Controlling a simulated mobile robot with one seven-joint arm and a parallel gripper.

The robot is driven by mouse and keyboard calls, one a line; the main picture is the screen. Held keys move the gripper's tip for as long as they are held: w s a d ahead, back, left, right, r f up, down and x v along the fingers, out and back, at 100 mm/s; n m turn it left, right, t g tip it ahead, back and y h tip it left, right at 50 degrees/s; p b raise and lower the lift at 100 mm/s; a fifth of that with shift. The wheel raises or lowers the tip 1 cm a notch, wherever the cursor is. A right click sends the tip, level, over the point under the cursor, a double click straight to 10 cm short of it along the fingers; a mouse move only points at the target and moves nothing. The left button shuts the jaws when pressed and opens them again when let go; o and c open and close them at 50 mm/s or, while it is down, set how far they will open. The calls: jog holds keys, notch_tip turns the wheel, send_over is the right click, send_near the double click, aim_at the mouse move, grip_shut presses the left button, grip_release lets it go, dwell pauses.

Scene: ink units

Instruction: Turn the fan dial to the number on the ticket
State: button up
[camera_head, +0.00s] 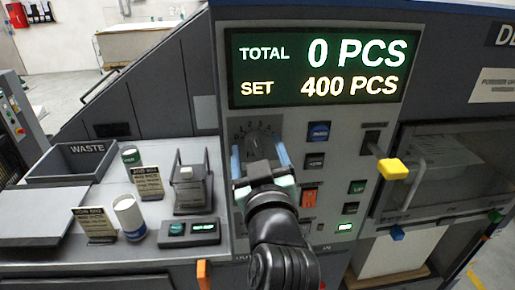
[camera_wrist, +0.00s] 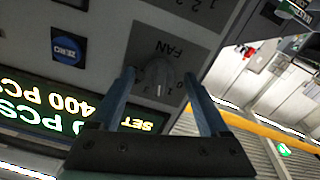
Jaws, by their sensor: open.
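The fan dial (camera_wrist: 160,76) is a grey knob on the panel, under the word FAN, with small numbers around it; the wrist view shows it upside down. Its setting is too small to read surely. My gripper (camera_wrist: 157,79) is open, with one finger on each side of the dial; I cannot tell whether they touch it. In the head view my gripper (camera_head: 259,157) covers most of the dial, and part of its number scale shows above. Two dark ticket cards, one at the back (camera_head: 147,183) and one in front (camera_head: 95,225), stand on the left worktop; their print is too small to read.
The display (camera_head: 315,65) reads total 0 and set 400 PCS. Left are a waste bin (camera_head: 82,178), white cylinders and a small clear-sided stand (camera_head: 191,190).

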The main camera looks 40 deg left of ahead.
grip_shut()
jog(key=shift+m, duration=0.3)
jog(key=shift+m+p, duration=1.1)
jog(key=shift+m, duration=1.5)
jog(key=shift+f, duration=0.1)
grip_release()
